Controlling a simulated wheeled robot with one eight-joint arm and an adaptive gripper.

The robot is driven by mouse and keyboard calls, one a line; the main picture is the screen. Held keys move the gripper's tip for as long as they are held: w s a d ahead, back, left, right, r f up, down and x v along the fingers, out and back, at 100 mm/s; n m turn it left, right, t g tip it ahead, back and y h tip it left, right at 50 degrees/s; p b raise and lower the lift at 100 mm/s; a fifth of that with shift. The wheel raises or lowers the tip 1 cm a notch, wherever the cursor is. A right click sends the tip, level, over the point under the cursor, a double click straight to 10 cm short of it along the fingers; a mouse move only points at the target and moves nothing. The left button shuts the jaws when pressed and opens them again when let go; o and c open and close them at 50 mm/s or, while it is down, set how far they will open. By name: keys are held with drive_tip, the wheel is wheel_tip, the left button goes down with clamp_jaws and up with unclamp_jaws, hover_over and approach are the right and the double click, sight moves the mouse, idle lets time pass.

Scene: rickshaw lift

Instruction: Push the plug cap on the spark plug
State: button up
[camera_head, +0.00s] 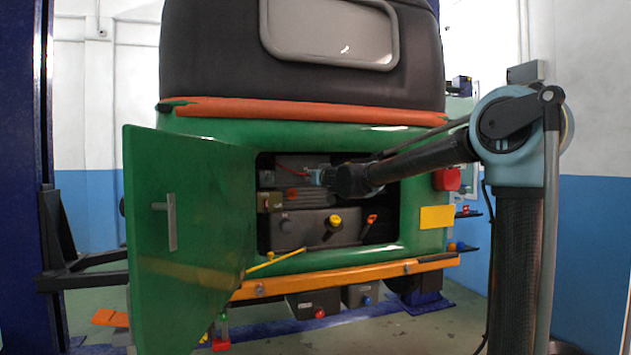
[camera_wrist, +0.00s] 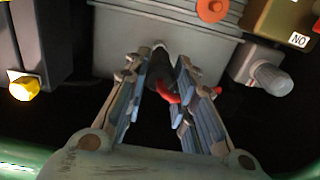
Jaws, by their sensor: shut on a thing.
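My gripper (camera_wrist: 165,60) reaches into the open rear compartment of the green rickshaw. In the wrist view its two fingers are shut on the plug cap (camera_wrist: 160,66), a small dark piece with a red lead (camera_wrist: 168,94) curving off it. The cap's far end is in front of the lower face of a grey block (camera_wrist: 160,25). I cannot tell whether it touches. I cannot make out the spark plug. In the head view my gripper (camera_head: 318,178) shows at the compartment's upper middle, and the cap is too small to tell.
The green door (camera_head: 185,240) stands open at the left. Near my gripper in the wrist view are a grey knob (camera_wrist: 270,78), a brown box (camera_wrist: 285,25) marked NO, and a yellow knob (camera_wrist: 22,90). The green compartment edge (camera_wrist: 18,160) lies close below my gripper.

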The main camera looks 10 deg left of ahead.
drive_tip(key=shift+x, duration=1.35)
idle(2.5)
drive_tip(key=o, duration=1.1)
drive_tip(key=shift+c, duration=0.7)
drive_tip(key=v, duration=0.8)
drive_tip(key=shift+s+d, duration=0.1)
drive_tip(key=v, duration=1)
drive_tip(key=shift+s+d, duration=0.3)
